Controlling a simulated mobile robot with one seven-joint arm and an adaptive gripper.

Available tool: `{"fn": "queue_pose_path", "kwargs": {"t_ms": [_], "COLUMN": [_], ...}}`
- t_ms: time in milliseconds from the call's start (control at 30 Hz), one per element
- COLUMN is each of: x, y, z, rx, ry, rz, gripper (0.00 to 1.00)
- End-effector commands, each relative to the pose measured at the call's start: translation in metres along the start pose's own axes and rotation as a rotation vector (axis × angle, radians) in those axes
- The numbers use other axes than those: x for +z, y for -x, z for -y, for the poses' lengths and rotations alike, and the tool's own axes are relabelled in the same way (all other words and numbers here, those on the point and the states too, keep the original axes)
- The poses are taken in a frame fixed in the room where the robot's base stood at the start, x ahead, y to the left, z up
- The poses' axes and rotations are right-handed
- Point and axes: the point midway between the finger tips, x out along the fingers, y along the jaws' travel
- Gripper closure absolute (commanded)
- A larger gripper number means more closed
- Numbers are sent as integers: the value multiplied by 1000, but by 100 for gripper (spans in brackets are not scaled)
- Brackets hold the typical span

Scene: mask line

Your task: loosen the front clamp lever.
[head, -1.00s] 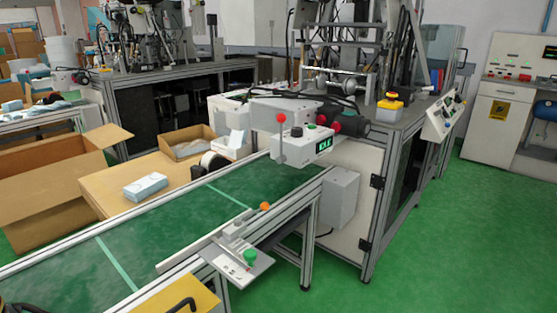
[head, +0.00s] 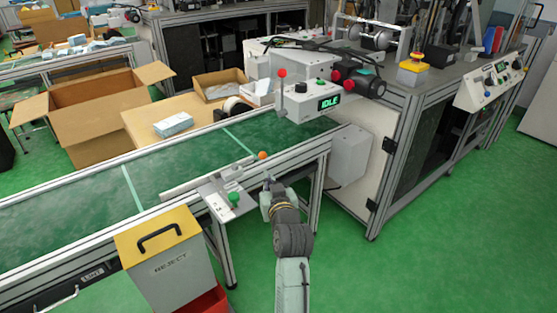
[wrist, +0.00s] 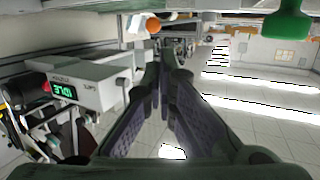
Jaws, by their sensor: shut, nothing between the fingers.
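An orange ball knob (head: 263,155) stands at the conveyor's near edge, by a white guide rail (head: 200,181). A green knob (head: 234,198) sits on a metal bracket plate (head: 217,203) at the same edge, nearer to me. I cannot tell for sure which knob belongs to the front clamp lever. My gripper (head: 268,183) is shut and empty, just right of the bracket and below the orange knob in the head view. In the upside-down wrist view, the orange knob (wrist: 153,24) is just above the fingertips (wrist: 165,58); the green knob (wrist: 287,22) is at upper right.
The control box with an IDLE display (head: 308,103) and a red-ball lever (head: 282,74) stands over the conveyor's far end. A yellow-topped REJECT bin (head: 165,262) stands at the near side. A grey box (head: 349,155) is right of my arm. Green floor is open at right.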

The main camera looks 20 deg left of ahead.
Motion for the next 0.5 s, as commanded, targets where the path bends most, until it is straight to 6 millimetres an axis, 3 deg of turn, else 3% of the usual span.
{"fn": "queue_pose_path", "kwargs": {"t_ms": [100, 267, 500], "x": [11, 10, 10], "y": [-2, -20, -71], "z": [-6, -6, -6], "rx": [5, 6, 5], "ry": [-5, -4, -4], "rz": [29, 29, 28], "gripper": [100, 100, 100]}}
